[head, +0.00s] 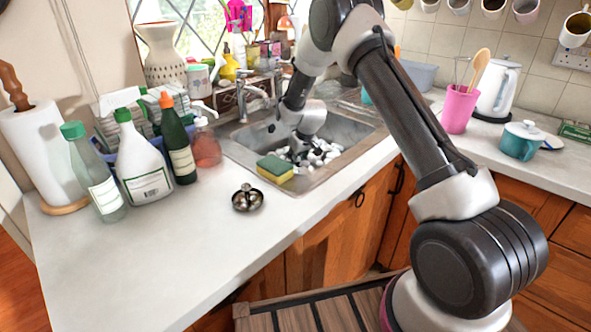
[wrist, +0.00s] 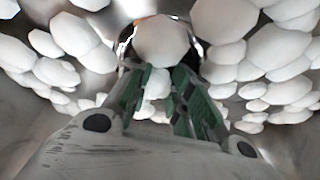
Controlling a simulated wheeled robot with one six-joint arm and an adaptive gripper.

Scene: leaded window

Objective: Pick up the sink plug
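A small round metal piece with a raised knob, which looks like the sink plug (head: 247,198), lies on the counter in front of the sink in the head view. My gripper (head: 301,150) is down inside the sink, apart from that piece, and its fingertips are hard to make out there. In the wrist view my gripper (wrist: 162,72) shows two fingers with green pads and a gap between them. A rounded white piece (wrist: 160,40) is just beyond the tips, with a dark, shiny-edged round shape partly hidden behind it. I cannot tell what that shape is.
The metal sink (head: 232,152) holds many white pieces. A yellow-green sponge (head: 274,169) lies at its near edge. Bottles, including a white spray bottle (head: 143,160) and a dark green bottle (head: 178,145), stand left. The faucet (head: 245,95) is behind. The front counter is mostly clear.

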